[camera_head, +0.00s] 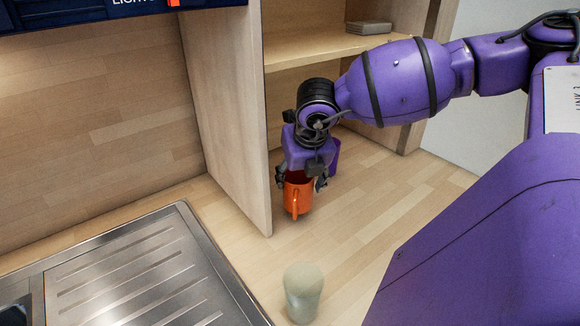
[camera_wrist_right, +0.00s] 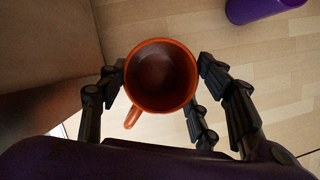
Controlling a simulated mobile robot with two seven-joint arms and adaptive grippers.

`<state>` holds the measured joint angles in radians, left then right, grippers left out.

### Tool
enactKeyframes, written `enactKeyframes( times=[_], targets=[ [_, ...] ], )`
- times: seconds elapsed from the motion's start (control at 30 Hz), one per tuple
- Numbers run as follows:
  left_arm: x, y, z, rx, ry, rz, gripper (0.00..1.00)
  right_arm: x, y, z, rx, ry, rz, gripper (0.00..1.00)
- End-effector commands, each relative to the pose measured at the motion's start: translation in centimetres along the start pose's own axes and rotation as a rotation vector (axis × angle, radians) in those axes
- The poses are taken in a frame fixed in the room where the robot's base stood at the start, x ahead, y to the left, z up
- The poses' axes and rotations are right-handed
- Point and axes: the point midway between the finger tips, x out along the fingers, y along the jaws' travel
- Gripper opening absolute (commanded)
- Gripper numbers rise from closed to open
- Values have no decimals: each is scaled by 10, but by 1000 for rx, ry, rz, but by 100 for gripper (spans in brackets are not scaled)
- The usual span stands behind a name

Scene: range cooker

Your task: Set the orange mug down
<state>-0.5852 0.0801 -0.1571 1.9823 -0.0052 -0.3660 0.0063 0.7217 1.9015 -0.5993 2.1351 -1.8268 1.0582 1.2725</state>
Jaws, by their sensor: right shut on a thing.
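The orange mug (camera_head: 297,196) is upright in my right gripper (camera_head: 302,180), close to the end of the wooden partition. In the right wrist view the mug (camera_wrist_right: 161,76) is seen from above, empty, with its handle toward the lower left. The fingers of the right gripper (camera_wrist_right: 160,85) are on both sides of it and shut on it. I cannot tell whether the mug's base touches the wooden counter (camera_head: 355,225). My left gripper is not in view.
The wooden partition (camera_head: 235,110) stands just left of the mug. A purple object (camera_head: 335,155) is behind the gripper and also shows in the wrist view (camera_wrist_right: 258,8). A pale greenish object (camera_head: 303,292) stands in front. A metal drainboard (camera_head: 140,270) is at lower left.

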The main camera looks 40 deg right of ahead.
Motion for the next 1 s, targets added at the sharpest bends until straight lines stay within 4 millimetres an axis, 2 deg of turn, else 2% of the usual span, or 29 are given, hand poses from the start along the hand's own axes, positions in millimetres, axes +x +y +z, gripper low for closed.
enactKeyframes(
  times=[0.03,0.2,0.3,0.4,0.57,0.8,1.0],
  targets=[
    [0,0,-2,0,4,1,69,5,2,15,6,-4,7,4],
    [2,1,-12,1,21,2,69,20,2,54,5,-4,6,4],
    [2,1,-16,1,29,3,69,26,2,70,4,-4,5,4],
    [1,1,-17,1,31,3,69,30,1,78,1,-3,3,4],
    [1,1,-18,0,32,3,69,35,1,87,0,-2,3,4],
    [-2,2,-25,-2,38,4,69,63,1,74,1,-3,3,4],
    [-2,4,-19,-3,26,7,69,67,0,73,1,-3,2,4]
  ],
)
